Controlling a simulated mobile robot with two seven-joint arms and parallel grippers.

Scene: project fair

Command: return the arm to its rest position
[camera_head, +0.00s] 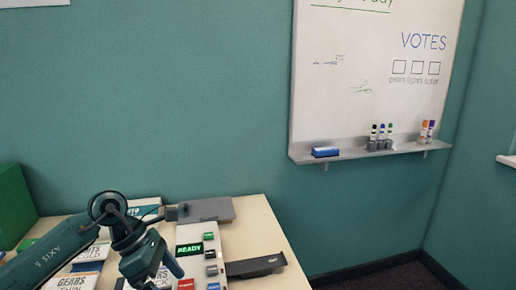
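A dark teal jointed arm (60,249) marked "AXIS 5" reaches in from the lower left over the table. It bends at a round joint (107,208), and its far end (140,252) points down, with a blue rod-like part at the tip. I cannot tell whether this arm stands on the table, as its base is out of view. Beside its end is a light control panel (211,246) with a lit green "READY" display (189,248) and several coloured buttons, including a red one (186,284). Neither of my grippers can be made out.
The pale table (262,228) carries cards or boxes marked "GEARS" (75,282), a grey flat block (206,210) and a black bar-shaped device (254,266). A green box (14,205) is at left. A whiteboard (375,75) with a marker ledge (350,153) hangs behind.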

